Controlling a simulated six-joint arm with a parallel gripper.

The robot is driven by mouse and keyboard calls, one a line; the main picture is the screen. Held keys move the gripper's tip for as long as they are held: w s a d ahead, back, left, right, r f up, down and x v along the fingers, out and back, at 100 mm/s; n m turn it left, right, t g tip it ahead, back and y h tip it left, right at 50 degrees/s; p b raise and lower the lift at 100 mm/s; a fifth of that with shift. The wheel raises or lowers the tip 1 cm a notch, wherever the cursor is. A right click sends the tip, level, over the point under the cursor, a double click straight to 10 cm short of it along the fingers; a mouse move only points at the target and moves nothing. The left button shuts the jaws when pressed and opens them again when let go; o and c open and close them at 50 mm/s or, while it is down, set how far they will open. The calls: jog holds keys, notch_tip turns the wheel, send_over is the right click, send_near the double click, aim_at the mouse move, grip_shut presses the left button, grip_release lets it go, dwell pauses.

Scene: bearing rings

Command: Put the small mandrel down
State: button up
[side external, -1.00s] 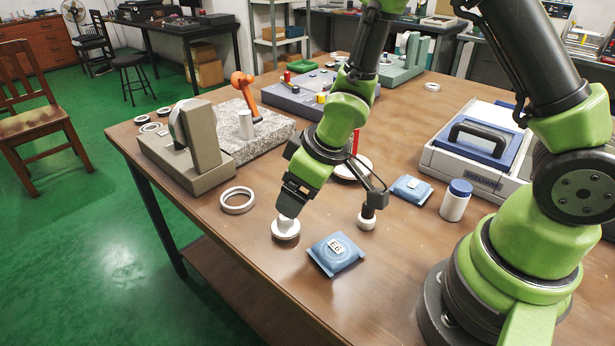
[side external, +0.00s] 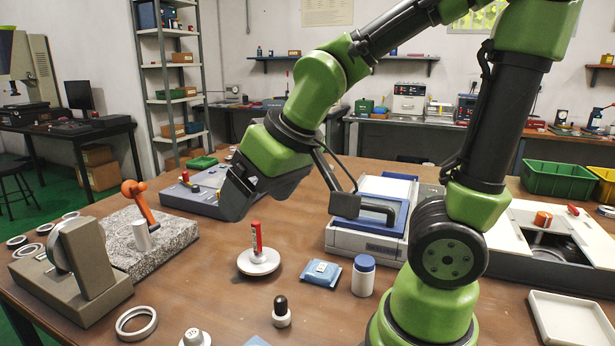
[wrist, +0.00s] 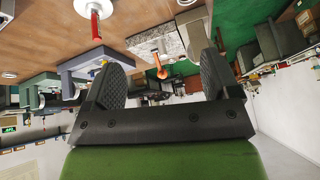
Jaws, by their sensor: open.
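A white piece with a round base, its top marked 35, appears to be the small mandrel (side external: 194,338). It stands upright on the table at the bottom edge of the side view, partly cut off. My gripper (side external: 236,204) is up above the table, well clear of it. In the wrist view my gripper (wrist: 160,76) has its two dark fingers wide apart with nothing between them. I cannot make out the mandrel for certain in the wrist view.
A red-handled piece on a white disc (side external: 258,262), a black-topped piece (side external: 282,314), a pale ring (side external: 136,322), a blue packet (side external: 319,273) and a white bottle (side external: 363,277) stand nearby. The granite block (side external: 165,245) with an orange lever is left.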

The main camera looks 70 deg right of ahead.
jog(key=s+a+r+m+t+y, duration=0.1)
jog(key=s+a+r+y, duration=0.1)
jog(key=s+r, duration=0.2)
jog(key=s, duration=0.3)
jog(key=shift+s+a+m, duration=0.15)
jog(key=shift+s+m, duration=0.25)
